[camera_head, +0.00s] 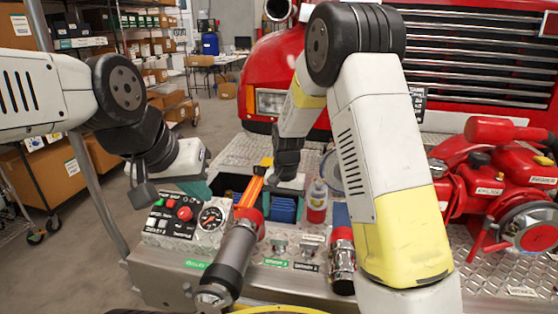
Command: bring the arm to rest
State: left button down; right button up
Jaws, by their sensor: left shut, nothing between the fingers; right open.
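My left arm comes in from the left, and its wrist bends down above the control panel (150,238). My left gripper (197,189) is shut and empty, near the panel's back edge. My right arm reaches down over the bumper deck from the right. My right gripper (284,197) points down at a recessed bin with blue items (284,210), its fingers apart. An orange bar (250,190) stands just left of it. I cannot tell whether they touch. My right arm hides part of the deck.
A grey nozzle (233,262) stands at the front edge. A red pump (490,185) fills the right. The red truck grille (470,50) rises behind. Shelves (95,30) stand left.

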jog(key=s+d+r+n+t+y, duration=0.1)
jog(key=s+d+r, duration=0.25)
jog(key=r, duration=0.45)
jog(key=s+d+r+t+y, duration=0.1)
jog(key=s+d+r, duration=0.2)
jog(key=s+r, duration=0.35)
jog(key=s+d+r+n+t, duration=0.1)
jog(key=s+d+r+t, duration=0.1)
jog(key=s, duration=0.4)
jog(key=s+d+r+n+t, duration=0.1)
jog(key=s+d+r, duration=0.3)
jog(key=s+r, duration=0.2)
jog(key=shift+s+d+r+t, duration=0.25)
jog(key=shift+s+r+t, duration=0.15)
jog(key=shift+s, duration=0.4)
